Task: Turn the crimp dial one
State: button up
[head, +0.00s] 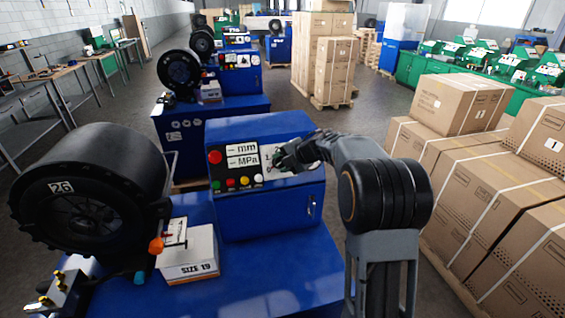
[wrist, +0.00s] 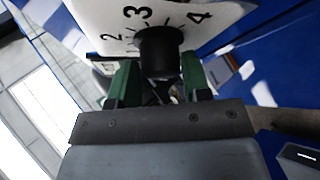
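The crimp dial (wrist: 160,50) is a black round knob on a white plate (wrist: 95,15) with the numbers 2, 3 and 4 in the wrist view. My gripper (wrist: 155,78) has green fingers, one on each side of the knob, with the knob between their tips. The finger tips look close to its sides, but I cannot tell whether they touch it. In the head view my gripper (head: 291,156) is at the right of the blue machine's control panel (head: 236,166) and hides the dial. The knob's pointer mark is not visible.
The panel has displays marked mm and MPa, a red button (head: 215,157) and several coloured buttons. A black drum (head: 95,175) marked 26 and a SIZE 19 box (head: 190,265) stand to the left. Stacked cartons (head: 500,180) stand close at the right of my arm.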

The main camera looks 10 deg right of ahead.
jog(key=o, duration=0.3)
jog(key=shift+o, duration=0.2)
jog(key=b+v, duration=0.2)
jog(key=v, duration=1.1)
jog(key=shift+s+d+r, duration=0.2)
jog(key=shift+d+r, duration=0.05)
